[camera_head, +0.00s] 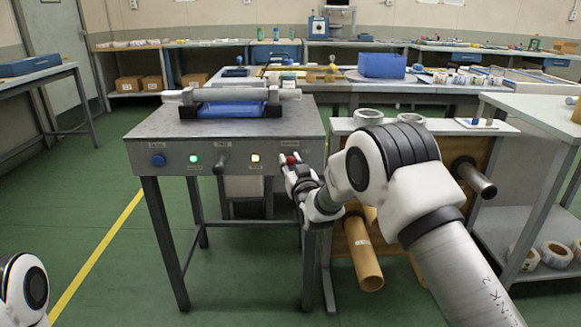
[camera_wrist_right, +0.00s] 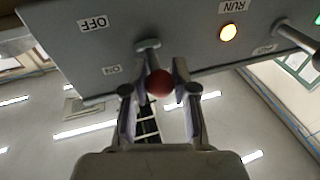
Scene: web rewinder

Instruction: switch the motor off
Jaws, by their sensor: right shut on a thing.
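The motor switch is a short lever with a red ball knob (camera_head: 291,160) at the right end of the machine's front panel (camera_head: 175,170). My right gripper (camera_head: 293,168) is at this knob. In the wrist view the red knob (camera_wrist_right: 160,84) sits between the two fingertips (camera_wrist_right: 161,75), and the gripper is shut on it. The lever's round base (camera_wrist_right: 148,44) meets the panel between an OFF label (camera_wrist_right: 94,24) and an ON label (camera_wrist_right: 110,69). In this picture the knob lies toward the ON side. The amber lamp (camera_wrist_right: 228,32) by the RUN label is lit. My left gripper is out of view.
The panel also has a blue button (camera_head: 158,160), a lit green lamp (camera_head: 193,159) and a grey lever (camera_head: 222,160). A roller on a blue cradle (camera_head: 230,109) lies on top. A stand with brown tubes (camera_head: 363,255) is close at the right. The floor in front is clear.

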